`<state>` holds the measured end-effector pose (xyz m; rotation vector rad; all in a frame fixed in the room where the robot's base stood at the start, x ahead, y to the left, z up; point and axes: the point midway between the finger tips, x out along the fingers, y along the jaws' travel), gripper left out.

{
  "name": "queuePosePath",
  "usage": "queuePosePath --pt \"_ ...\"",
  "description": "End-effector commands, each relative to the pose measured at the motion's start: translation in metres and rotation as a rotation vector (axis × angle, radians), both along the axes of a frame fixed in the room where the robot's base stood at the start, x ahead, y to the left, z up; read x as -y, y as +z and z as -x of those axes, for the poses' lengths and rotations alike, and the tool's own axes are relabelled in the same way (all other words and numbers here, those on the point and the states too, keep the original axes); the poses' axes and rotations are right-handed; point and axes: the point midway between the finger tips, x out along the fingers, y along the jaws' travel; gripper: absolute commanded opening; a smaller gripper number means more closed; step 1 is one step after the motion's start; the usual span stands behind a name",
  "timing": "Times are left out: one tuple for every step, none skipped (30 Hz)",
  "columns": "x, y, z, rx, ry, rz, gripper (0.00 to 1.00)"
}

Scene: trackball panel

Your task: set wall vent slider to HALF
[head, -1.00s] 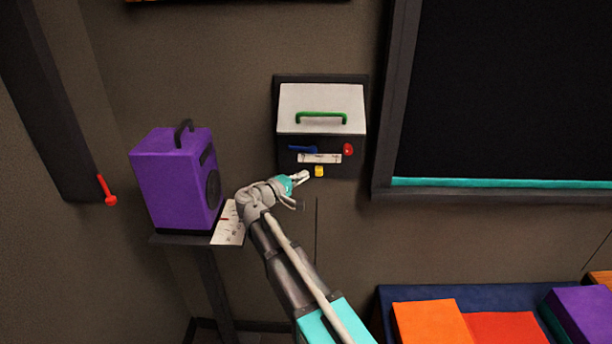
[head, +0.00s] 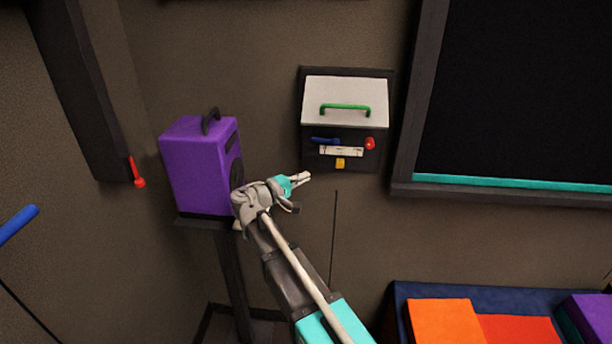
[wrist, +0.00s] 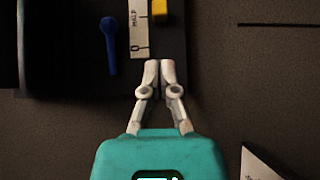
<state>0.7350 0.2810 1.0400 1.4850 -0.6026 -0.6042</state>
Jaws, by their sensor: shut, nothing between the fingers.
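The wall panel (head: 388,120) has a white scale strip (head: 341,151) with a yellow slider knob (head: 340,163) at its lower edge, near the middle. In the wrist view, the strip (wrist: 139,30) has a "0" at its near end and a word that looks like HALF beside the yellow knob (wrist: 160,12). My gripper (head: 307,178) is shut and empty. It is left of and slightly below the yellow knob in the head view, apart from it. In the wrist view, its fingertips (wrist: 160,66) are just short of the strip's "0" end.
A green handle (head: 345,109) is on the white cover above. A purple box (head: 195,170) stands on a stand at left. Bare wall lies below the panel.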

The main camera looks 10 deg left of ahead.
Motion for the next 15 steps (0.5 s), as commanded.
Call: queuePosePath --pt "0.000 0.000 0.000 0.000 0.000 0.000 0.00" --pt "0.001 0.000 0.000 -0.001 -0.001 -0.001 0.00" --pt "0.003 -0.001 0.000 -0.004 -0.004 -0.005 0.00" --pt "0.006 -0.002 0.000 -0.007 -0.007 -0.010 0.00" --pt "0.009 -0.003 0.000 -0.012 -0.011 -0.016 0.00" --pt "0.015 -0.004 0.001 -0.019 -0.019 -0.027 0.00" --pt "0.020 -0.006 0.001 -0.027 -0.026 -0.038 0.00" --pt "0.026 -0.008 0.001 -0.036 -0.034 -0.050 0.00" --pt "0.034 -0.011 0.002 -0.050 -0.047 -0.070 0.00" --pt "0.042 -0.014 0.003 -0.062 -0.058 -0.087 0.00" --pt "0.051 -0.017 0.004 -0.076 -0.071 -0.107 0.00" --pt "0.063 -0.022 0.006 -0.095 -0.088 -0.136 0.00" --pt "0.073 -0.026 0.008 -0.111 -0.103 -0.160 0.00" --pt "0.083 -0.030 0.010 -0.128 -0.118 -0.186 0.00" --pt "0.097 -0.036 0.013 -0.151 -0.140 -0.222 0.00"
